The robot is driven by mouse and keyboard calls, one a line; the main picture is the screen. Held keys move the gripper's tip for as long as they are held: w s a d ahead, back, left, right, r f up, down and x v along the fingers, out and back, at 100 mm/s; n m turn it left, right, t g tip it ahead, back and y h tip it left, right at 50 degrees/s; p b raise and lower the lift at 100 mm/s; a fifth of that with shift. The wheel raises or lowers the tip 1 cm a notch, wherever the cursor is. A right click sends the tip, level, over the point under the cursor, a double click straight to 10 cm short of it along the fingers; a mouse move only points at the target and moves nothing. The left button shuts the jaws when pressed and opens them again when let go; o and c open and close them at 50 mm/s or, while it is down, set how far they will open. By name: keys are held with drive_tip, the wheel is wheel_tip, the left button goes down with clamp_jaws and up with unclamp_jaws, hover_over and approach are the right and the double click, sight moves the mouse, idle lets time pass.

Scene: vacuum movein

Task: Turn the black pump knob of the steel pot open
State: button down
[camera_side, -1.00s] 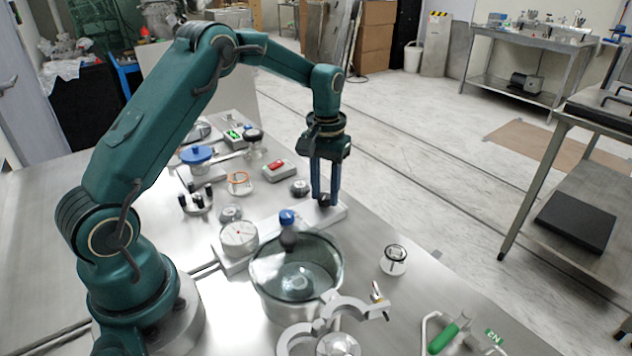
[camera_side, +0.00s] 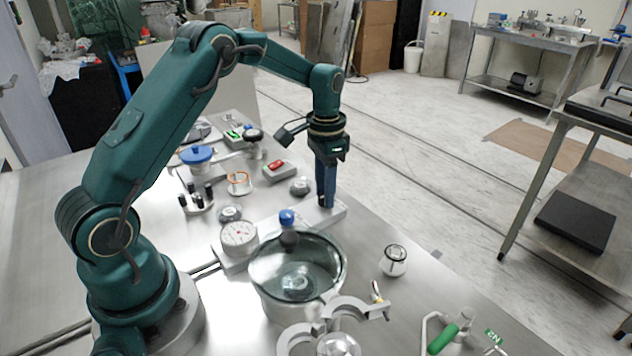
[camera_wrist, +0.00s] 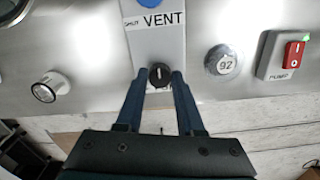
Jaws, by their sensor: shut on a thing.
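The black pump knob (camera_wrist: 160,76) sits at the end of the white valve block (camera_wrist: 158,40) in the wrist view. A light pointer line on its top runs up and down that picture. My gripper (camera_wrist: 160,74) is shut on the knob, one blue finger on each side. In the side view my gripper (camera_side: 326,203) points straight down at the far right end of the block (camera_side: 338,212), and its fingers mostly hide the knob.
A blue knob (camera_side: 287,218) stands on the block beside the pot, near a round dial gauge (camera_side: 239,234). A grey weight (camera_side: 300,187) and a red switch box (camera_side: 279,170) lie behind. A small white cylinder (camera_side: 394,261) stands right of the pot. Clamp parts lie at the front.

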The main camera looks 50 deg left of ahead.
drive_tip(key=shift+r, duration=0.1)
idle(0.3)
drive_tip(key=c, duration=0.5)
unclamp_jaws()
drive_tip(key=shift+r, duration=2.55)
